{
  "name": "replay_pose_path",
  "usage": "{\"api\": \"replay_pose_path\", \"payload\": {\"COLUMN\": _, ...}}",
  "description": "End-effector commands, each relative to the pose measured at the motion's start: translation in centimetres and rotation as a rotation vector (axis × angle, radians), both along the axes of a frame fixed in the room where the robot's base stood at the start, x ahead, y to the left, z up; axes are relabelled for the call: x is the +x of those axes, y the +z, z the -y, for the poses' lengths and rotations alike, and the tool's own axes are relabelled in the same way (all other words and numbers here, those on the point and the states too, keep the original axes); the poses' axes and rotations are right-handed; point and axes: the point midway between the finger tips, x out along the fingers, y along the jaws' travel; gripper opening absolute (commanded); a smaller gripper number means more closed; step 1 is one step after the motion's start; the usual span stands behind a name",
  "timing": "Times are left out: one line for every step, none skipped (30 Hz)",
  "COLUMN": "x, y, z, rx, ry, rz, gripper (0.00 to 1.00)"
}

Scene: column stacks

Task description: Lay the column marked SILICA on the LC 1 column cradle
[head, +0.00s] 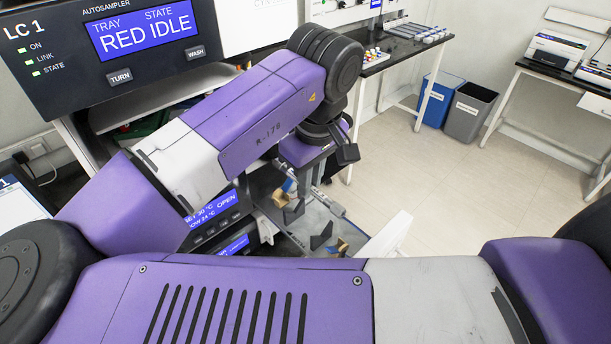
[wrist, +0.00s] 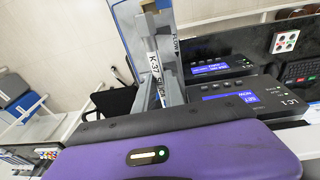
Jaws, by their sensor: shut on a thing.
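My gripper (head: 313,180) points down below my wrist, shut on a slim, pale column (head: 330,203). In the wrist view the column (wrist: 154,70) runs between grey finger parts, with a white label whose lettering is only partly readable. The marking SILICA cannot be read in full. In the head view two dark V-shaped supports, which look like the LC 1 column cradle (head: 322,238), stand just below and beside the column. The column appears held above them, though contact cannot be told. My arm hides part of this area.
The LC 1 autosampler panel (head: 120,45) stands at upper left. A side bench (head: 400,50) and blue and grey bins (head: 468,110) are farther back; the floor between is clear.

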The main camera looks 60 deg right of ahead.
Motion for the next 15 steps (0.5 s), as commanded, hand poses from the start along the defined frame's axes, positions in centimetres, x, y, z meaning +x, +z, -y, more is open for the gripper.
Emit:
{"api": "replay_pose_path", "payload": {"x": 0.0, "y": -0.6, "z": 0.0, "rx": 0.001, "ry": 0.0, "rz": 0.001, "gripper": 0.0}}
{"api": "replay_pose_path", "payload": {"x": 0.0, "y": -0.8, "z": 0.0, "rx": 0.001, "ry": 0.0, "rz": 0.0, "gripper": 0.0}}
{"api": "replay_pose_path", "payload": {"x": 0.0, "y": -1.1, "z": 0.0, "rx": 0.001, "ry": 0.0, "rz": 0.0, "gripper": 0.0}}
{"api": "replay_pose_path", "payload": {"x": 0.0, "y": -1.4, "z": 0.0, "rx": 0.0, "ry": 0.0, "rz": 0.0, "gripper": 0.0}}
{"api": "replay_pose_path", "payload": {"x": 0.0, "y": -1.6, "z": 0.0, "rx": 0.0, "ry": 0.0, "rz": 0.001, "gripper": 0.0}}
{"api": "replay_pose_path", "payload": {"x": 0.0, "y": -1.9, "z": 0.0, "rx": 0.0, "ry": 0.0, "rz": 0.001, "gripper": 0.0}}
{"api": "replay_pose_path", "payload": {"x": 0.0, "y": -2.2, "z": 0.0, "rx": 0.0, "ry": 0.0, "rz": 0.001, "gripper": 0.0}}
{"api": "replay_pose_path", "payload": {"x": 0.0, "y": -2.4, "z": 0.0, "rx": 0.0, "ry": 0.0, "rz": 0.001, "gripper": 0.0}}
{"api": "replay_pose_path", "payload": {"x": 0.1, "y": -2.7, "z": 0.0, "rx": 0.0, "ry": 0.0, "rz": 0.001, "gripper": 0.0}}
{"api": "replay_pose_path", "payload": {"x": 0.1, "y": -3.0, "z": 0.0, "rx": 0.001, "ry": 0.0, "rz": 0.001, "gripper": 0.0}}
{"api": "replay_pose_path", "payload": {"x": 0.1, "y": -3.2, "z": 0.0, "rx": 0.001, "ry": 0.0, "rz": 0.001, "gripper": 0.0}}
{"api": "replay_pose_path", "payload": {"x": 0.1, "y": -3.6, "z": 0.0, "rx": 0.001, "ry": 0.001, "rz": 0.001, "gripper": 0.0}}
{"api": "replay_pose_path", "payload": {"x": 0.1, "y": -3.8, "z": 0.0, "rx": 0.001, "ry": 0.001, "rz": 0.001, "gripper": 0.0}}
{"api": "replay_pose_path", "payload": {"x": 0.1, "y": -4.0, "z": 0.0, "rx": 0.0, "ry": 0.001, "rz": 0.001, "gripper": 0.0}}
{"api": "replay_pose_path", "payload": {"x": 0.0, "y": -4.4, "z": 0.0, "rx": 0.0, "ry": 0.001, "rz": 0.001, "gripper": 0.0}}
